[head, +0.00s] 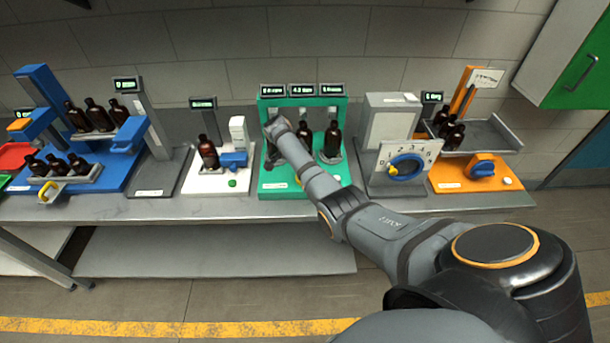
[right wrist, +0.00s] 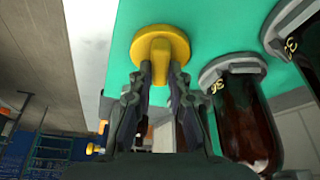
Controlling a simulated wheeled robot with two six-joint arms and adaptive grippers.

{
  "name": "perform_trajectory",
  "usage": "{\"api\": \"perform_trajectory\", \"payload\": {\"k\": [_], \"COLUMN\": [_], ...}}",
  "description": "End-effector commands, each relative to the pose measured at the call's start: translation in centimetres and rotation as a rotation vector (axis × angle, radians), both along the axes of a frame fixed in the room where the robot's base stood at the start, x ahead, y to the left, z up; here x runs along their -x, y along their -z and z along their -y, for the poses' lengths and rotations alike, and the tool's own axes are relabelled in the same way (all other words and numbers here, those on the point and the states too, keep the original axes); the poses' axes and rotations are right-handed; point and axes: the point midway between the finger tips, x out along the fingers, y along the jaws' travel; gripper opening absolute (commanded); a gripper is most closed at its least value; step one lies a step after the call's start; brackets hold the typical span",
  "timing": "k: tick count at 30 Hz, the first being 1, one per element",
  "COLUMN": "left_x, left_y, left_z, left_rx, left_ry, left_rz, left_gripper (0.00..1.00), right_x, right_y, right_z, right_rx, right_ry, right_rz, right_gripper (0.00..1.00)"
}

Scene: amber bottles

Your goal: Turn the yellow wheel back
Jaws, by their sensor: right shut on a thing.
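The yellow wheel (right wrist: 152,44) sits on the green station in the right wrist view, a round disc with a raised bar across it. My right gripper (right wrist: 160,80) has its two dark fingers on either side of that bar and is shut on it. In the head view my right arm reaches over the green station (head: 330,193) and hides most of the wheel and the gripper. Two amber bottles (right wrist: 245,115) in grey ring holders stand close beside the gripper in the right wrist view. My left gripper is not in view.
On the bench, a white station (head: 215,183) with one bottle stands left of the green one. A grey station with a blue dial (head: 405,167) and an orange station (head: 475,183) stand right. The floor in front is clear.

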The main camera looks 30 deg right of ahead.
Motion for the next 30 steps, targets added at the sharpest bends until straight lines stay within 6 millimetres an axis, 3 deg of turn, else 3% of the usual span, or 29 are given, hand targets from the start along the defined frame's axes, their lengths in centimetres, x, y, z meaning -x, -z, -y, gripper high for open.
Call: {"api": "perform_trajectory", "payload": {"k": [3, 12, 30], "left_x": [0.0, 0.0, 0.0], "left_y": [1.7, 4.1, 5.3], "left_z": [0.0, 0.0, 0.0], "left_rx": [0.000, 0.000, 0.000], "left_ry": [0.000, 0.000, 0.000], "left_rz": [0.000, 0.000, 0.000], "left_gripper": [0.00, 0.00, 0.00], "right_x": [-0.2, -0.1, -0.1], "right_y": [0.4, 0.2, -0.1], "right_z": [0.1, 0.1, 0.1], "right_rx": [0.001, 0.001, 0.001], "right_ry": [0.099, 0.300, 0.419], "right_rz": [0.005, 0.005, 0.005], "right_gripper": [0.00, 0.00, 0.00]}}
